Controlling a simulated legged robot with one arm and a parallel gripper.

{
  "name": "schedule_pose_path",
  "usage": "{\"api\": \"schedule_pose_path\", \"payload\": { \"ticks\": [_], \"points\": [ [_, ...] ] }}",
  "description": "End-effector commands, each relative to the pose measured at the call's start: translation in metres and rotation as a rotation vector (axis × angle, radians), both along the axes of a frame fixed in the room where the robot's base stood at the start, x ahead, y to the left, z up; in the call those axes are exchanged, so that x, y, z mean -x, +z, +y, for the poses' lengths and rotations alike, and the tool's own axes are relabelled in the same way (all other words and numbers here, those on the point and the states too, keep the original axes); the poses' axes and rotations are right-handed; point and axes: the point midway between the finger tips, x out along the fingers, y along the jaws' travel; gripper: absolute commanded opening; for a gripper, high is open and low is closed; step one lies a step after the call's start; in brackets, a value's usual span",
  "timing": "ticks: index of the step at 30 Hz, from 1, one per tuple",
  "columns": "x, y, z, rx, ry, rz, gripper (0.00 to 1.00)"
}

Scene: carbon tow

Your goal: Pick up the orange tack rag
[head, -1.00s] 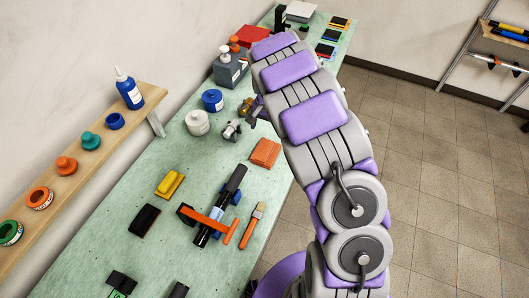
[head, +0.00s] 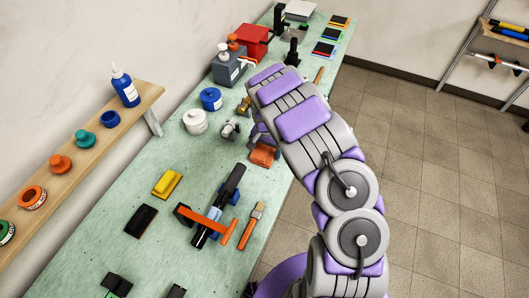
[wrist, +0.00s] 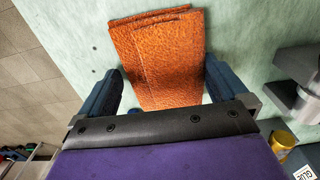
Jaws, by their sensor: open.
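The orange tack rag (wrist: 165,58) is a folded, textured cloth lying flat on the green bench. In the wrist view it lies ahead of and between the two dark blue fingers of my gripper (wrist: 162,88), which are apart with nothing clamped. The fingers stand to either side of the rag's near part. In the head view the rag (head: 263,155) is near the bench's right edge, partly hidden by my arm. My gripper's fingers (head: 258,140) are mostly hidden there, at the rag's far side. The height of the fingers above the bench is hard to tell.
A grey metal tool (head: 230,129) and a white jar (head: 195,121) stand left of the rag. An orange-handled brush (head: 252,224) and a black cylinder with an orange clamp (head: 220,205) lie nearer. The bench's right edge is close, with open floor beyond.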

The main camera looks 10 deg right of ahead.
Motion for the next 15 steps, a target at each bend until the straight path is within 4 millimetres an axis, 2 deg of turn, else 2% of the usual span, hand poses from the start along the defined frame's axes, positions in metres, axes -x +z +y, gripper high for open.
{"api": "schedule_pose_path", "payload": {
  "ticks": [6, 15],
  "points": [
    [-0.0006, 0.0005, 0.0000, 0.000, 0.000, -0.002, 0.98],
    [-0.0009, 0.0006, 0.0001, 0.000, 0.000, -0.004, 0.69]
  ]
}}
